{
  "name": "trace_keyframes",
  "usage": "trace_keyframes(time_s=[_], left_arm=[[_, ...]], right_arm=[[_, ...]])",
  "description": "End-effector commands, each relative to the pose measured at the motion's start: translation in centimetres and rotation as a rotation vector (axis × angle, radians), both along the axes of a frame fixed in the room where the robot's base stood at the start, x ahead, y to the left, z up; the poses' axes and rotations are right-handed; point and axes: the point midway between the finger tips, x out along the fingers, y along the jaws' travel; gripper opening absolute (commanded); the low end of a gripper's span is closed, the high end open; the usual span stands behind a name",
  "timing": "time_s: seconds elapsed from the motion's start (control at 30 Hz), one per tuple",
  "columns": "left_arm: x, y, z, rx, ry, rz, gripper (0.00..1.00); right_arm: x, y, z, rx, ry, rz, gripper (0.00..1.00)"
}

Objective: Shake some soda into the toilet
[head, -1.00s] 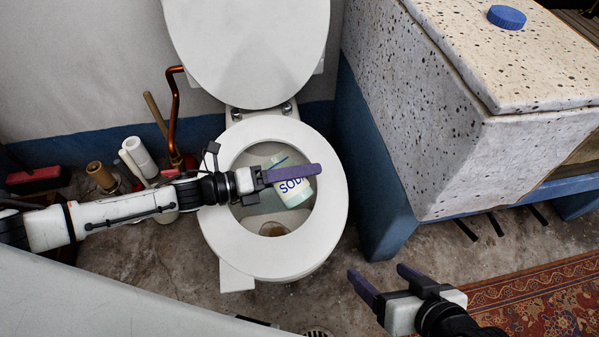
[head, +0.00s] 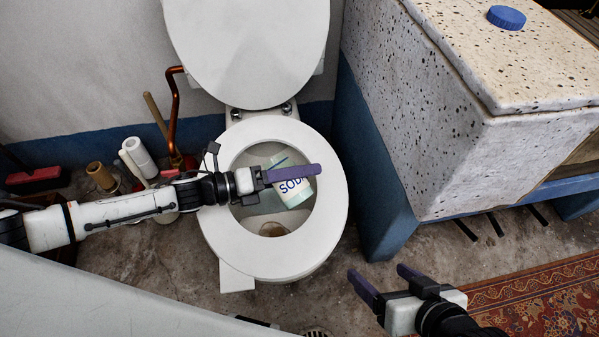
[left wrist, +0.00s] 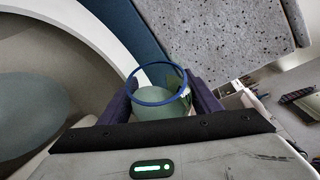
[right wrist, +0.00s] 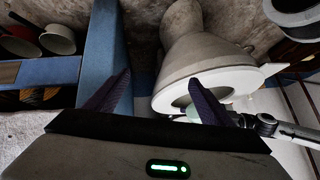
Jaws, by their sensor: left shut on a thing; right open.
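The soda jar (head: 294,190), pale with blue "SODA" lettering, is tilted above the bowl of the white toilet (head: 223,225). My left gripper (head: 300,175) is shut on the jar and reaches over the seat from the left. In the left wrist view the jar (left wrist: 157,103) shows an open round mouth with a blue rim between the fingers. Whether powder is falling cannot be seen. The toilet lid (head: 247,50) is raised. My right gripper (head: 378,272) is open and empty, in front of the toilet to the right.
A blue round cap (head: 506,17) lies on top of the speckled stone washtrough (head: 420,110), on a blue base right of the toilet. A paper roll (head: 139,157), a red brush (head: 33,175) and a copper pipe (head: 174,115) stand left. A patterned rug (head: 545,300) lies front right.

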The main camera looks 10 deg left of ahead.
Motion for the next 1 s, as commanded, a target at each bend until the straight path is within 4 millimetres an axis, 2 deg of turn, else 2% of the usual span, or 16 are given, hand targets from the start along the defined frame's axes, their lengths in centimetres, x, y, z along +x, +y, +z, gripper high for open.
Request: trace_keyframes(time_s=[0.27, 0.4, 0.67, 1.0], left_arm=[[0.0, 0.0, 0.1, -0.003, -0.001, 0.0, 0.26], [0.0, 0.0, -0.5, -0.053, 0.044, 0.006, 0.26], [0.1, 0.0, -0.4, -0.115, 0.104, 0.011, 0.26], [0.0, 0.0, -0.4, -0.113, 0.103, 0.011, 0.26]], right_arm=[[0.0, 0.0, 0.0, 0.0, 0.001, 0.0, 0.76], [0.0, 0.2, -0.8, 0.013, -0.001, -0.001, 0.76], [0.6, 0.9, 1.4, 0.058, -0.049, -0.002, 0.76], [0.4, 0.9, 1.1, 0.057, -0.041, -0.002, 0.76]])
